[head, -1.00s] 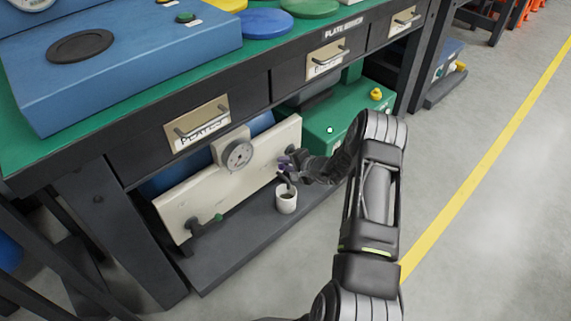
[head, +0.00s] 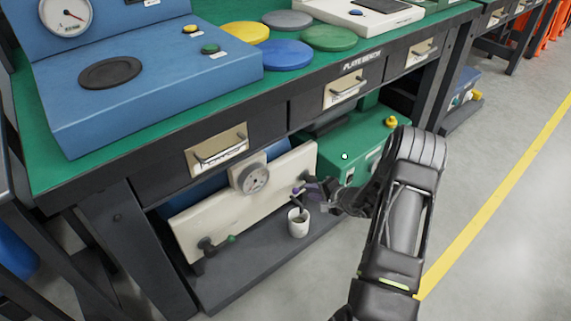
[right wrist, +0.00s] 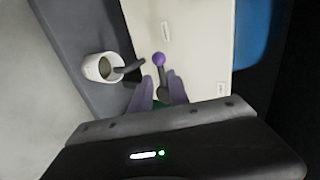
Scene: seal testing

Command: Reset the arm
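A cream panel (head: 215,212) with a round dial (head: 253,180) stands on the low shelf under the bench. Near its right end is a small dark lever with a purple knob (right wrist: 158,59), seen in the right wrist view. My right gripper (head: 312,190) is in front of that end. In the right wrist view its two purple fingers (right wrist: 160,80) stand apart, with the knob just beyond the tips and its dark stem reaching toward the gap. Contact cannot be told. A white cup (head: 298,224) sits below a dark spout. My left gripper is out of view.
A green-tipped handle (head: 231,238) is at the panel's lower left. A green box (head: 350,150) with a yellow knob stands behind my right forearm. Drawers and the bench edge (head: 180,130) overhang the shelf (head: 230,285). Open floor lies right.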

